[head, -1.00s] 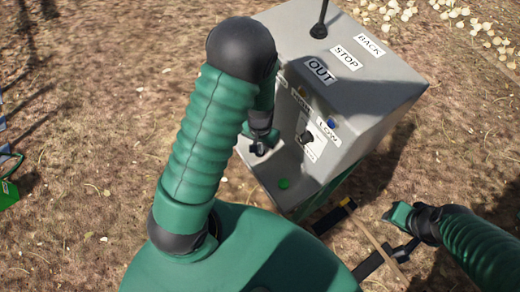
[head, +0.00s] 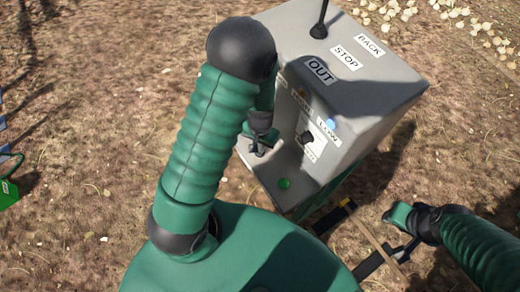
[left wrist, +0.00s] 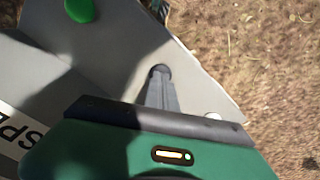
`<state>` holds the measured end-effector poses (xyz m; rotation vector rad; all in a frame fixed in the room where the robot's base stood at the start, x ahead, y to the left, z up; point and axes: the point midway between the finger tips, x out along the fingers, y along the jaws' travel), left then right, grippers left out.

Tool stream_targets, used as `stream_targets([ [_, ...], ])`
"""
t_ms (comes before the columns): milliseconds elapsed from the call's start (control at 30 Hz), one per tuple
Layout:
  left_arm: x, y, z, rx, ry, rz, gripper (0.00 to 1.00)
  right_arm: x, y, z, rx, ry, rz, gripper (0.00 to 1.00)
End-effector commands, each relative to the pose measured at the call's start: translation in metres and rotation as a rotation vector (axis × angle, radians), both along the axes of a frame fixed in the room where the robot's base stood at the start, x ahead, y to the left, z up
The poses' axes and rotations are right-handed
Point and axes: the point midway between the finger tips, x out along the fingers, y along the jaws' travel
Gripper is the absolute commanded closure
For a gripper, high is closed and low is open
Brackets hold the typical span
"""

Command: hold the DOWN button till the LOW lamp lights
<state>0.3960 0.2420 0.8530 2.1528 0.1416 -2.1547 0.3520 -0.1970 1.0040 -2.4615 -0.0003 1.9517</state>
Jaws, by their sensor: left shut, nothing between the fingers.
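The grey control box (head: 375,115) stands right of my left arm in the head view. On its front, the blue lamp (head: 330,124) above the LOW label (head: 328,133) glows bright. My left gripper (head: 258,152) is shut and empty, pointing down at the box's lower ledge (head: 262,175). In the left wrist view the closed fingers (left wrist: 160,73) are over the grey ledge; contact cannot be told. No DOWN label is readable, and any button under the fingertips is hidden. My right gripper (head: 402,230) is at the lower right, away from the box; its jaws are unclear.
A green button (head: 284,183) is on the ledge and shows in the left wrist view (left wrist: 79,9). A black knob (head: 306,137) is on the front. OUT, STOP and BACK labels and a black lever (head: 319,30) are on top. Pale onions (head: 460,15) lie on the ground behind.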

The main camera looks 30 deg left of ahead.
Motion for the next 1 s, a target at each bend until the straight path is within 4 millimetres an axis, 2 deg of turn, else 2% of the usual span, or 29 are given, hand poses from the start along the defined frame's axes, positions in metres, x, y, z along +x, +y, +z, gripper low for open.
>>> stream_targets([
  [67, 0.000, 0.000, 0.001, 0.000, 0.001, 0.000, 1.00, 0.000, 0.000, 0.002, 0.000, 0.000, 0.000, 0.64],
  [167, 0.000, 0.000, 0.014, 0.000, 0.000, 0.000, 1.00, 0.000, 0.000, 0.014, 0.000, 0.000, 0.000, 0.64],
  [400, 0.000, 0.000, 0.064, 0.000, -0.001, 0.000, 1.00, 0.000, 0.000, 0.060, 0.000, 0.000, 0.000, 0.64],
  [467, 0.000, 0.000, 0.072, 0.000, -0.001, 0.000, 1.00, 0.000, 0.000, 0.067, 0.000, 0.000, 0.000, 0.64],
  [1000, 0.000, 0.000, 0.070, 0.000, 0.000, 0.000, 1.00, 0.000, 0.000, 0.065, 0.000, 0.000, 0.000, 0.64],
])
